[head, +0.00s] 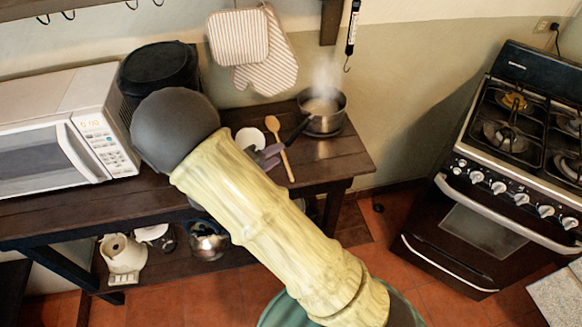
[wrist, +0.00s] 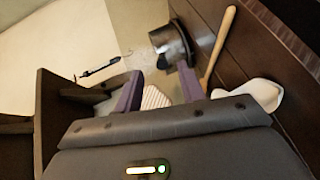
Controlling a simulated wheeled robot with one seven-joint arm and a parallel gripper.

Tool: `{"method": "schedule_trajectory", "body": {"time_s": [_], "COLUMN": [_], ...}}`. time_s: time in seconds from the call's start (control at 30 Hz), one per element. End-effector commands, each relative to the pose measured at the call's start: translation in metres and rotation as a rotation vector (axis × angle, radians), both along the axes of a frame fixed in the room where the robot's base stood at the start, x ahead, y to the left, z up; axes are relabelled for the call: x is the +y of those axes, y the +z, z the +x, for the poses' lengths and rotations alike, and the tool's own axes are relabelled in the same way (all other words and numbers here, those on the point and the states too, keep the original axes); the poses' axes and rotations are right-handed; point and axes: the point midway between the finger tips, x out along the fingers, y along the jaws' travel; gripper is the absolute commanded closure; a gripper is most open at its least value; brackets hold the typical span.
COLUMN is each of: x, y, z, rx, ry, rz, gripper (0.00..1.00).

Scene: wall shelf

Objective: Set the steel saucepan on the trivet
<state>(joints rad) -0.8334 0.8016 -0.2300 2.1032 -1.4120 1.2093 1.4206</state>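The steel saucepan (head: 335,104) stands upright at the right end of the dark wooden table, steaming. Its dark handle (head: 297,131) points toward my gripper (head: 267,156). In the wrist view the saucepan (wrist: 168,42) is beyond the fingertips. My gripper, with purple fingers, also shows in the wrist view (wrist: 160,85); its fingers are spread apart with no object clearly held between them. It is near the handle's end; contact cannot be told.
A wooden spoon (head: 280,148) and a white dish (head: 250,138) lie beside my gripper on the table (head: 345,156). A microwave (head: 70,130) stands at left. Striped oven mitts (head: 268,66) hang behind. A black stove (head: 500,160) is at right, across a floor gap.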

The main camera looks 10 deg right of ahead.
Motion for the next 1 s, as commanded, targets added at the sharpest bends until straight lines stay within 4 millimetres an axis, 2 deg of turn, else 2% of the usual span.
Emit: {"method": "schedule_trajectory", "body": {"time_s": [0.1,0.23,0.33,0.5,0.6,0.73,0.9,1.0], "x": [-0.041,-0.079,-0.092,-0.092,-0.089,-0.087,-0.090,-0.090], "y": [0.000,-0.005,-0.008,-0.002,0.008,0.025,0.039,0.040], "z": [-0.025,-0.070,-0.103,-0.143,-0.155,-0.160,-0.158,-0.158], "rx": [0.137,0.337,0.454,0.538,0.511,0.408,0.301,0.290], "ry": [-0.151,-0.316,-0.394,-0.425,-0.395,-0.328,-0.267,-0.259], "rz": [0.094,0.291,0.481,0.826,1.015,1.199,1.289,1.296], "gripper": [0.61,0.61,0.61,0.61,0.61,0.61,0.61,0.61]}}
